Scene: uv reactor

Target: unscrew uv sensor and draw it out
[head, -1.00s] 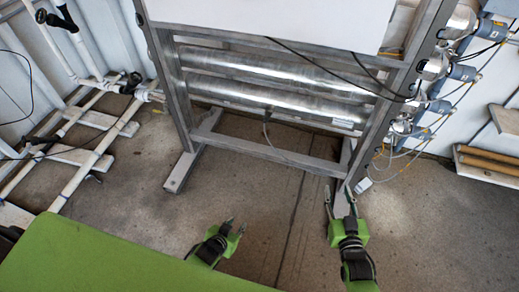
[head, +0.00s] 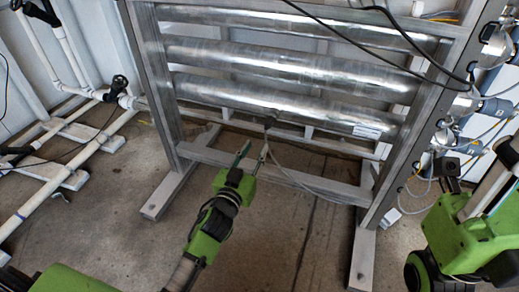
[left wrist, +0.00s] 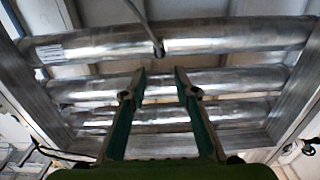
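The UV sensor (head: 270,116) appears as a small dark fitting on the underside of the lowest metal tube (head: 225,95), with a thin cable hanging from it. In the left wrist view, the sensor end (left wrist: 159,46) meets the nearest tube (left wrist: 215,43), its dark cable running up out of frame. My left gripper (head: 254,152) is open and empty, just below the sensor and apart from it, fingers pointing towards the tube. Its two fingers also show in the left wrist view (left wrist: 160,78). My right gripper (head: 497,190) is at the right edge; its finger opening is unclear.
A metal frame (head: 175,125) holds the tubes, with a lower crossbar (head: 225,160) near my left gripper. White pipes (head: 70,165) stand left. Valves and cables (head: 462,105) crowd the right post. The floor below the frame is mostly clear.

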